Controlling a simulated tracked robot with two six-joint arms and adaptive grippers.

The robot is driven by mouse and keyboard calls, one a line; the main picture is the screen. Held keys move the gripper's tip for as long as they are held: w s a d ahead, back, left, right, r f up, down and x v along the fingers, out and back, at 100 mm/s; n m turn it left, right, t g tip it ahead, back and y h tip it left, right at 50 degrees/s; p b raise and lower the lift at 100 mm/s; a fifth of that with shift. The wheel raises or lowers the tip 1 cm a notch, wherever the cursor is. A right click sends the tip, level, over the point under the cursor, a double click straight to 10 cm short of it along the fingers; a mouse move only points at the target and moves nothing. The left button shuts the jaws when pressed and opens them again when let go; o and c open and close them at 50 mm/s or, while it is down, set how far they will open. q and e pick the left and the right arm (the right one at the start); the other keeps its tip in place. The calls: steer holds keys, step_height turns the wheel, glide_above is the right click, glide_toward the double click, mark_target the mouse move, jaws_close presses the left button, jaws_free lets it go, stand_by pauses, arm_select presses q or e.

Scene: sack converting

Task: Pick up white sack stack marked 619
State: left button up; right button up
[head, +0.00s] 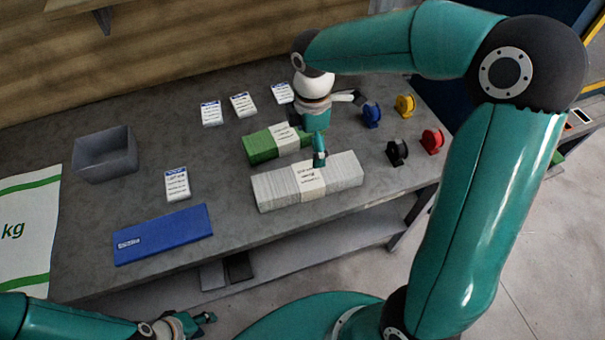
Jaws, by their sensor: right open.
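A long white sack stack (343,172) with a paper band lies on the grey table, right of the middle. The print on its band is too small to read. My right gripper (336,128) hangs behind and above the stack, its fingers spread wide. One teal finger shows in front of the stack's far edge, and I cannot tell whether it touches. Nothing is between the fingers. My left gripper (204,319) is low at the picture's bottom, in front of the table and away from the stack; its jaw state is unclear.
A green banded stack (262,147) lies just behind the white one. A blue flat pack (163,234), a grey bin (105,153) and several white label cards (177,184) lie to the left. Coloured spools (397,152) stand at the right. A large printed sack (27,228) lies far left.

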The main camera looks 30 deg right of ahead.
mark_target(308, 175)
steer(key=f, duration=1)
steer(key=shift+w+a+f, duration=0.1)
steer(key=shift+w+a, duration=0.05)
steer(key=shift+a, duration=0.05)
steer(key=shift+w+d+f+p, duration=0.15)
steer(key=shift+f+p, duration=0.4)
steer(key=shift+f, duration=2.1)
steer(key=shift+r, duration=0.1)
steer(key=c, duration=1.5)
steer(key=shift+o, duration=0.2)
